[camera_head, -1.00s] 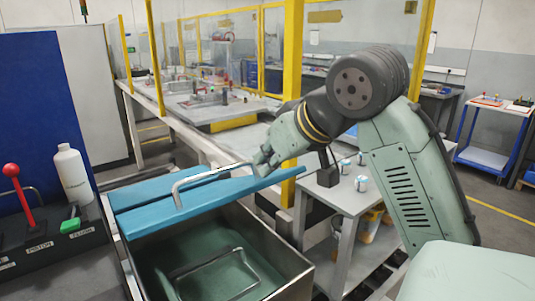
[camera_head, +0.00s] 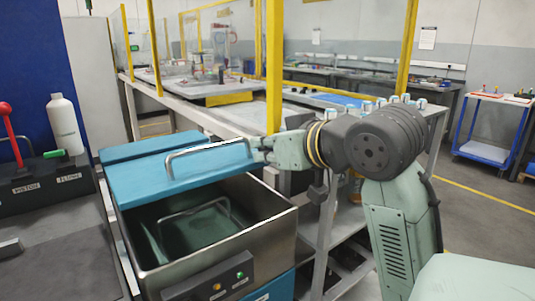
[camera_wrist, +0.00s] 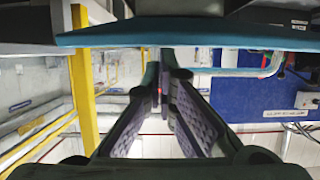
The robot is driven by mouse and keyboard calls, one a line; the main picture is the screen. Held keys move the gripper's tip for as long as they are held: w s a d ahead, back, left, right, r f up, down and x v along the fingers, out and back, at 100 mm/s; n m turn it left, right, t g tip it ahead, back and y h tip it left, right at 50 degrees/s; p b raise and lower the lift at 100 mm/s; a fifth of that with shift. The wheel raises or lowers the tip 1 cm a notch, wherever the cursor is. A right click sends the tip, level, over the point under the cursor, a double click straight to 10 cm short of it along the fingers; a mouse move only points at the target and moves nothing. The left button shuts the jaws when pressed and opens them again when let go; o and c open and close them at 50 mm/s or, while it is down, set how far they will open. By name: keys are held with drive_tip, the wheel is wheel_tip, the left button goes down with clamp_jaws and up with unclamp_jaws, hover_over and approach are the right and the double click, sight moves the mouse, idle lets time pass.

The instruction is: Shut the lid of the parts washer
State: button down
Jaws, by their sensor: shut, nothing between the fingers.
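The parts washer is a metal tank (camera_head: 272,215) with a blue lid (camera_head: 150,182). The lid stands partly open, its front edge raised above the tank, and the dark inside shows. A grey bar handle (camera_head: 205,153) is on the lid's top. My gripper (camera_head: 262,150) is shut and empty at the lid's right end, close to the handle; I cannot tell whether it touches the lid.
A wire basket handle (camera_head: 190,212) shows inside the tank. On the left are a bench with a red-knobbed lever (camera_head: 10,125) and a white bottle (camera_head: 65,125). A yellow post (camera_head: 274,70) and a workbench (camera_head: 320,205) stand behind my arm.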

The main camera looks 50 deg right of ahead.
wheel_tip(320, 180, down, 13)
drive_tip(key=s+t+b, duration=0.1)
drive_tip(key=s+b, duration=0.1)
drive_tip(key=b, duration=0.7)
drive_tip(key=shift+a+t, duration=0.25)
drive_tip(key=shift+t, duration=0.05)
drive_tip(key=shift+s, duration=0.1)
